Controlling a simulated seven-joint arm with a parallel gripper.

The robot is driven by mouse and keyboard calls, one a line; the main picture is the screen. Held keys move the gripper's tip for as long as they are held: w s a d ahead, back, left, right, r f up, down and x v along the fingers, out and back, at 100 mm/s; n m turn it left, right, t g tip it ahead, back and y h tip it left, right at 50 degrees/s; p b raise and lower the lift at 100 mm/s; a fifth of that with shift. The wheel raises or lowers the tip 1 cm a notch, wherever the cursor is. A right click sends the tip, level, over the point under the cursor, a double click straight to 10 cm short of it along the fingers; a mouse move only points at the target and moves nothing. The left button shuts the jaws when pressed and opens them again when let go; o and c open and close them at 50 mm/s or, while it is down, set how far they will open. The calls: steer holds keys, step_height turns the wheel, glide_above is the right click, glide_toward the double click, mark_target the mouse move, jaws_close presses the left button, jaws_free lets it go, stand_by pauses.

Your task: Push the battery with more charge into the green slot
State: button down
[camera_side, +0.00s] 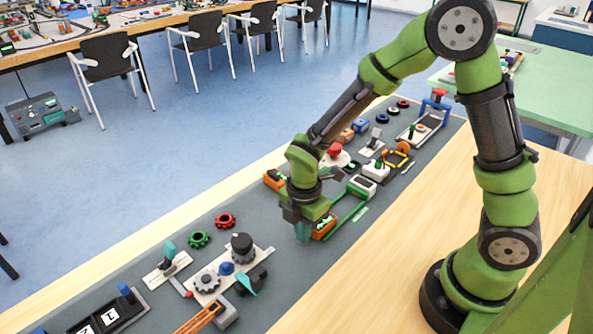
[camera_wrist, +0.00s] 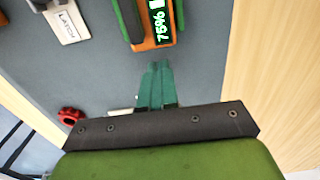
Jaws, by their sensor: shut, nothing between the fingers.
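An orange battery (camera_wrist: 160,44) with a lit display reading 75% lies just beyond my fingertips in the wrist view; its far end is cut off by the frame. In the side view this battery (camera_side: 325,229) shows partly behind my gripper (camera_side: 303,232). My gripper also shows in the wrist view (camera_wrist: 157,70); its teal fingers are together and empty, with a small gap to the battery. A green rail (camera_side: 349,209) runs back from the battery, and a green strip (camera_wrist: 129,18) flanks its left side. Another orange block (camera_side: 274,179) sits left of my wrist; its charge cannot be read. I cannot tell which green part is the slot.
A red gear (camera_side: 225,220) and a green gear (camera_side: 199,239) lie left of my gripper. A labelled plate (camera_wrist: 66,20) is upper left in the wrist view. Several small devices fill the mat's far end.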

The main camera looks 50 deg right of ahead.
steer(key=shift+d, duration=0.1)
steer(key=shift+d, duration=6.1)
steer(key=shift+a+r, duration=0.1)
steer(key=shift+a, duration=0.55)
step_height(320, 180, up, 7)
steer(key=s+a+r+m+t+y, duration=0.1)
steer(key=s+r+m, duration=0.4)
steer(key=m, duration=0.6)
steer(key=s+a+r+m+t+y, duration=0.1)
steer(key=s+a+r+m+t, duration=0.3)
steer(key=r+m, duration=0.6)
steer(key=shift+s+a+r+m+t, duration=0.3)
steer(key=shift+s+m+t, duration=0.2)
steer(key=shift+t, duration=0.6)
